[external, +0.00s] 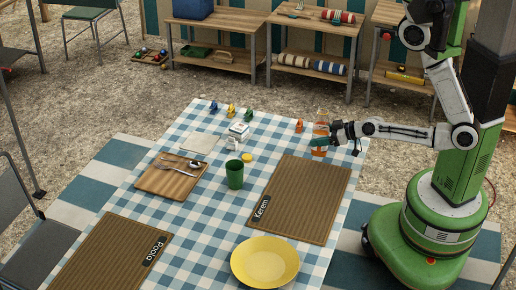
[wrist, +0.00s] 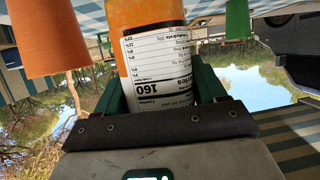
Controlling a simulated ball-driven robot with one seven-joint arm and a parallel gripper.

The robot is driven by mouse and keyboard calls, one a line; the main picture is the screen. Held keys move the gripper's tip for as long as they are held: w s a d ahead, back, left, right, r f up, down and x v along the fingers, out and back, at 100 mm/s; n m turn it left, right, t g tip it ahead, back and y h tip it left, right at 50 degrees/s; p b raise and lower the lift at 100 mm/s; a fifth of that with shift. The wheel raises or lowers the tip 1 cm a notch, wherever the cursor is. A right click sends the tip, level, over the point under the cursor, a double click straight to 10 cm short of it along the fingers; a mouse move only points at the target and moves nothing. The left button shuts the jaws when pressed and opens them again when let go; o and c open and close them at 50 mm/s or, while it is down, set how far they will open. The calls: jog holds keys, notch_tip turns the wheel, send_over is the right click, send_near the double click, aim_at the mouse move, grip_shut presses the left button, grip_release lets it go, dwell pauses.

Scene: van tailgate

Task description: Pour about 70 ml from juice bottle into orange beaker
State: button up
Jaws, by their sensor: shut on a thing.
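The juice bottle (external: 319,152) has a clear body, orange juice and a white label. It looks upright at the far right of the checked table. My gripper (external: 334,137) is shut around it from the right. In the wrist view, which is upside down, the bottle (wrist: 152,45) sits between the green fingers, its neck end hidden by my gripper (wrist: 165,95). The orange beaker (wrist: 57,45) stands upright beside the bottle at the left of the wrist view. A small orange thing (external: 299,126) stands left of the bottle outside; I cannot tell if it is the beaker.
A ribbed placemat (external: 300,205) lies in front of the bottle, and a yellow bowl (external: 264,262) is nearer. A wooden board (external: 160,182) holds cutlery. Small coloured figures stand at the back.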

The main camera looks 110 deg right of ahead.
jog(key=shift+f, duration=1)
jog(key=shift+m+y, duration=0.3)
